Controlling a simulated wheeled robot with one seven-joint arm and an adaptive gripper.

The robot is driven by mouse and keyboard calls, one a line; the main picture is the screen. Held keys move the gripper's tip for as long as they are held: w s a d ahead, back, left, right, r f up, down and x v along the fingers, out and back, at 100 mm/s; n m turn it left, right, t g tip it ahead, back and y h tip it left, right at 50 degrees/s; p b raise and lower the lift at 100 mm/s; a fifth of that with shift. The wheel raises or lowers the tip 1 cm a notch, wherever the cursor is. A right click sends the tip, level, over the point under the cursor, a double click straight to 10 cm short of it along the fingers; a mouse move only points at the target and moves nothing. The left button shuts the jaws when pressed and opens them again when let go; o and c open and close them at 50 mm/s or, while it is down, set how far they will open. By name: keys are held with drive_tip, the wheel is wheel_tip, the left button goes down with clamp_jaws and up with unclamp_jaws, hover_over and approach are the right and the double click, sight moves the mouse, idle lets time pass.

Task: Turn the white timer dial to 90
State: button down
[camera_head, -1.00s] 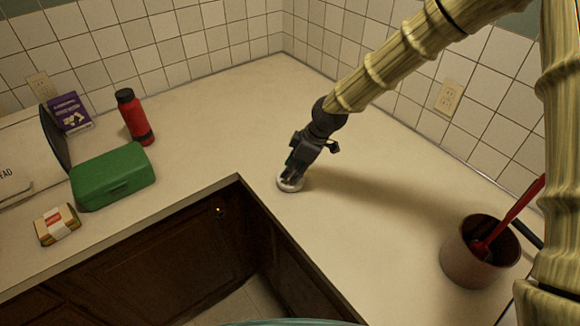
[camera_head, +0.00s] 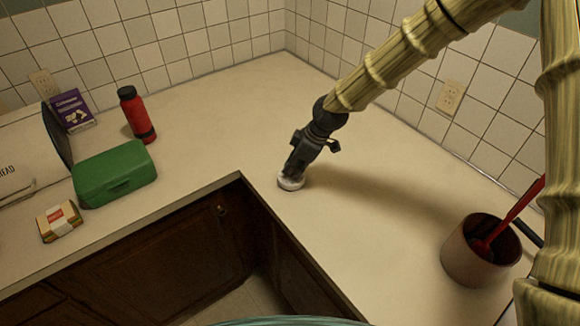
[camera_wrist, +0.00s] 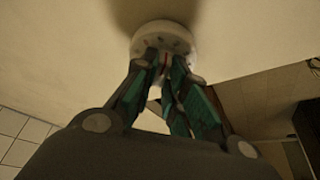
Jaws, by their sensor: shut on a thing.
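The white timer (camera_head: 290,182) is a small round disc lying on the counter near its inner corner. In the wrist view the timer (camera_wrist: 162,37) shows its pale face with small dark marks around the rim and a bit of red between my fingertips. My gripper (camera_head: 294,172) points down onto it from above. In the wrist view my gripper (camera_wrist: 166,62) has its two fingertips close together at the middle of the timer, shut on the dial. The dial itself is mostly hidden by the fingers, and I cannot read its setting.
A green box (camera_head: 115,175), a red bottle (camera_head: 137,115), a purple box (camera_head: 72,110), a bread bin (camera_head: 22,150) and a small wrapped package (camera_head: 60,221) stand at left. A pot (camera_head: 470,255) with a red-handled utensil stands at right. The counter around the timer is clear.

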drive_tip(key=shift+s+d+f+m+b, duration=0.1)
drive_tip(key=shift+s+f+m+b, duration=0.1)
drive_tip(key=shift+m+b, duration=0.3)
drive_tip(key=shift+s+m+t+h+b, duration=0.1)
drive_tip(key=shift+m+t+h+b, duration=0.35)
drive_tip(key=shift+m, duration=0.55)
drive_tip(key=shift+s+m+t+h+b, duration=0.1)
drive_tip(key=shift+m+t+h+b, duration=0.25)
drive_tip(key=shift+m, duration=0.8)
drive_tip(key=shift+m+t+h+b, duration=0.1)
drive_tip(key=shift+m+t, duration=0.3)
drive_tip(key=shift+m, duration=0.75)
drive_tip(key=c, duration=1.5)
unclamp_jaws()
drive_tip(key=shift+o, duration=0.3)
drive_tip(key=shift+r, duration=0.1)
